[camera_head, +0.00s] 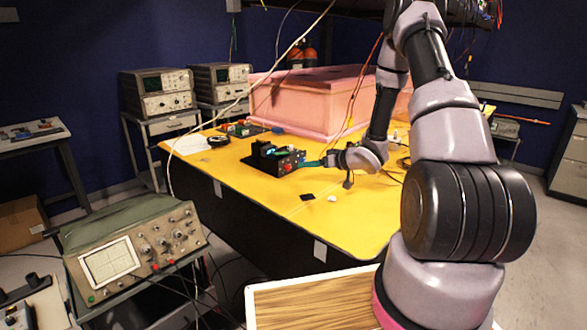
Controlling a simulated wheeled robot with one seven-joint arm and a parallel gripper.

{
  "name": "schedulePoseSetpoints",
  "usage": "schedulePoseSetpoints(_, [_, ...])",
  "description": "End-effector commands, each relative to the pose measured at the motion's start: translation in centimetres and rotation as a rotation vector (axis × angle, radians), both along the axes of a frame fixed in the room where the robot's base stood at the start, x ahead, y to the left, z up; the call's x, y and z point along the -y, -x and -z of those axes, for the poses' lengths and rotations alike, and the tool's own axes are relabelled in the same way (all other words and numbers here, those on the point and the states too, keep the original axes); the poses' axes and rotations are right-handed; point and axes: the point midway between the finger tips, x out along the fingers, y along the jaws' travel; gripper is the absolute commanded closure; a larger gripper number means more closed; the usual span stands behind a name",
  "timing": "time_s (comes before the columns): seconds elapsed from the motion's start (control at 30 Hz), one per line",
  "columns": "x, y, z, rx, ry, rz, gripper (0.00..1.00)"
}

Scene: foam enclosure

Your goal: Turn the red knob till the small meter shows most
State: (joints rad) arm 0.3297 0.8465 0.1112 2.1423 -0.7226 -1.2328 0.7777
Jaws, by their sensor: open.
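A small black box (275,158) stands on the yellow table. A red knob (288,168) shows on its front face. A small lit blue-green patch (270,150) on the box may be the meter; it is too small to read. My gripper (314,162) reaches in from the right, level with the box, its fingers pointing left close to the knob side. It is open. I cannot tell whether the fingers touch the knob or stand beside it.
A pink foam enclosure (310,103) stands behind the box on the yellow table (250,190). A small black square (307,197) and a white bit (332,198) lie in front. An oscilloscope (130,250) stands at the lower left. Thin cables cross the scene.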

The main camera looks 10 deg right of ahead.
Motion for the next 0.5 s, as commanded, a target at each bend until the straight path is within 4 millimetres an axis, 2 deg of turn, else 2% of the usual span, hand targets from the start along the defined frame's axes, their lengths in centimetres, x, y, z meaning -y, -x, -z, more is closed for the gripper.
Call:
schedulePoseSetpoints(0.23, [-3.2, -3.2, 1.8, -0.001, 0.001, -0.002, 0.41])
schedulePoseSetpoints(0.5, [-4.7, -5.0, 2.7, 0.000, 0.002, 0.000, 0.41])
